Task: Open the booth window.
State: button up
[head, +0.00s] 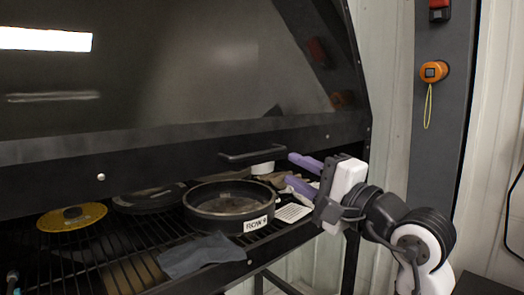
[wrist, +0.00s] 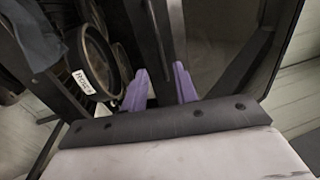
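The booth window (head: 190,75) is a large dark tinted pane in a black frame, leaning over the top of the booth. A black bar handle (head: 252,154) sticks out from its lower rail. Below the rail, a gap shows the inside of the booth. My gripper (head: 292,169) has purple fingers, spread apart and empty, pointing left just right of and slightly below the handle. In the wrist view the fingers (wrist: 160,88) are apart, with a dark bar beyond them running up the picture. I cannot tell whether a finger touches the handle.
On the black slatted rack (head: 75,255) are a round black pan-like part (head: 228,203) labelled ROW, a yellow disc (head: 72,216), a black disc (head: 150,197) and a grey cloth (head: 200,255). An orange device (head: 433,72) hangs on the grey post at right.

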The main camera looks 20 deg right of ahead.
aim_at(265, 154)
jog(key=p+x, duration=0.2)
jog(key=x, duration=0.8)
grip_shut()
